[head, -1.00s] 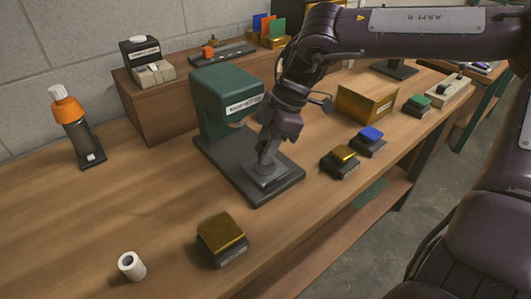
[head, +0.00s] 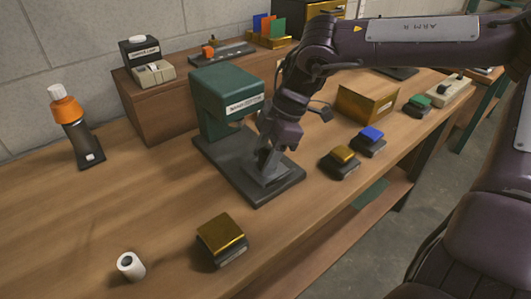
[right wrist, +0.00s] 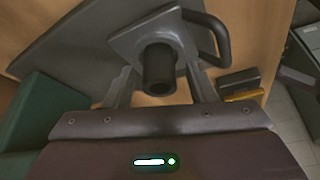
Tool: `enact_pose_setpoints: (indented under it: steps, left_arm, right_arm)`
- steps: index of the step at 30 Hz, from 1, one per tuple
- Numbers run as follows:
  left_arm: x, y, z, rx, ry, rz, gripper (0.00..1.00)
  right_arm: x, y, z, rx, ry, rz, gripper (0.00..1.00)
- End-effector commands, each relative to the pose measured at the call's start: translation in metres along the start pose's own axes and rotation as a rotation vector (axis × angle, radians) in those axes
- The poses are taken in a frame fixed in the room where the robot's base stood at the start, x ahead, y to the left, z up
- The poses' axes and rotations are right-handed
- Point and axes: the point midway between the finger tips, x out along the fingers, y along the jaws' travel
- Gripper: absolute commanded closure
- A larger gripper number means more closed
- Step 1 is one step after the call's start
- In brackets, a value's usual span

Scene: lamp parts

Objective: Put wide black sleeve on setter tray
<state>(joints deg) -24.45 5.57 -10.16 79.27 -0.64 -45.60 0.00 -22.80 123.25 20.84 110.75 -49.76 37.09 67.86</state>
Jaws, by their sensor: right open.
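The black sleeve (right wrist: 159,68) stands on the grey setter tray (right wrist: 128,41) in the right wrist view, its open end toward the camera. The tray has a looped handle (right wrist: 217,42) and lies on the dark base of the green press. My right gripper (right wrist: 160,92) is open, with one finger on each side of the sleeve and a visible gap to each. In the head view my right gripper (head: 268,163) reaches down over the tray (head: 268,176); the sleeve is too hidden there to make out. My left gripper is not in view.
The green press (head: 225,95) rises close to the gripper. A gold-topped block (head: 222,236) and a white roll (head: 131,266) lie in front. Gold (head: 343,154) and blue (head: 371,134) topped blocks stand to the right. The bench's left middle is clear.

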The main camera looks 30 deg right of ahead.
Motion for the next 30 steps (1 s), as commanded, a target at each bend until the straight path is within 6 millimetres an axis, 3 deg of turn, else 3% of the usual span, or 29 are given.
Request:
enact_pose_setpoints:
  steps: [5,19,24,30]
  left_arm:
    - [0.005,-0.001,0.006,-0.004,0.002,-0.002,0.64]
    - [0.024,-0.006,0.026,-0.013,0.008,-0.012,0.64]
    - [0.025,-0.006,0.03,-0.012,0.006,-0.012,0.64]
    - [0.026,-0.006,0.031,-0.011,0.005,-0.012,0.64]
  right_arm:
    - [-0.009,0.001,-0.002,0.0,0.0,0.003,0.49]
    - [-0.104,0.001,-0.002,-0.001,-0.001,0.004,0.49]
    - [-0.12,0.0,-0.001,0.0,-0.001,0.001,0.49]
    - [-0.123,0.0,-0.001,0.0,0.0,0.0,0.49]
